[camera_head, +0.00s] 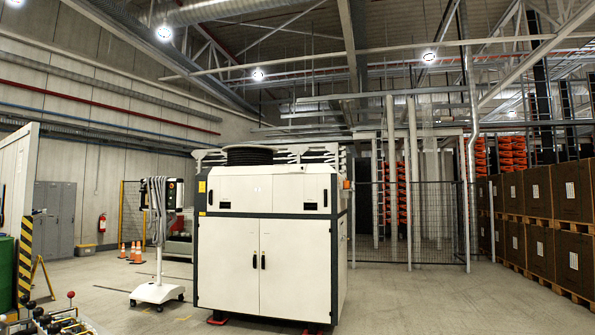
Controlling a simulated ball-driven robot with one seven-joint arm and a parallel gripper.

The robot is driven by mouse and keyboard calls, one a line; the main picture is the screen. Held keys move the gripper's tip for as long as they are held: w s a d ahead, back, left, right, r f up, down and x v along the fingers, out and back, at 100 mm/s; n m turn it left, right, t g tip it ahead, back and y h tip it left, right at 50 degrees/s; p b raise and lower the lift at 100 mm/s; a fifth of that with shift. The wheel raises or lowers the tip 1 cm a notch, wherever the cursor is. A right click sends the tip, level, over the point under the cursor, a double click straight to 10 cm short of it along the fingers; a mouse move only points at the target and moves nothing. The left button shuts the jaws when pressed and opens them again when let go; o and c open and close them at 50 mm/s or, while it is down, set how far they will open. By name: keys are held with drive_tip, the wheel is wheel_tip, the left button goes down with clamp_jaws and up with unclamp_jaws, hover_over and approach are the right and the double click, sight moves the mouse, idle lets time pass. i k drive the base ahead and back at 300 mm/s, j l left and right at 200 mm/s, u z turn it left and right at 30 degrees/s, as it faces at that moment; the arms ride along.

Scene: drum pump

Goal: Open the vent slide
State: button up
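No vent slide can be made out in this view. At the bottom left corner, a cluster of metal fittings (62,322) with rods and dark knobs is cut off by the frame edge. A green drum (7,272) is partly visible at the left edge. My gripper is not in view, so its state and its place relative to these things do not show.
A large white cabinet (262,245) stands in the middle. A wheeled stand (158,292) is left of it. A black-and-yellow striped post (25,258) stands near the drum. Stacked brown boxes (538,220) line the right. The floor (420,300) at front right is clear.

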sight(293, 167)
drive_tip(key=i+u, duration=0.25)
drive_tip(key=i, duration=0.6)
drive_tip(key=i+z, duration=0.15)
drive_tip(key=i, duration=0.45)
drive_tip(key=i+j+z, duration=0.15)
drive_tip(key=i, duration=0.4)
drive_tip(key=i+j+z, duration=0.15)
drive_tip(key=i, duration=0.45)
drive_tip(key=i+j+z, duration=0.15)
drive_tip(key=i, duration=0.4)
drive_tip(key=i+l+u, duration=0.15)
drive_tip(key=i, duration=0.55)
drive_tip(key=i+l+u, duration=0.15)
drive_tip(key=i, duration=0.55)
drive_tip(key=i+j+u, duration=0.2)
drive_tip(key=i+u, duration=1.25)
drive_tip(key=i+z, duration=0.1)
drive_tip(key=i, duration=0.35)
drive_tip(key=i+j+z, duration=0.1)
drive_tip(key=i, duration=0.35)
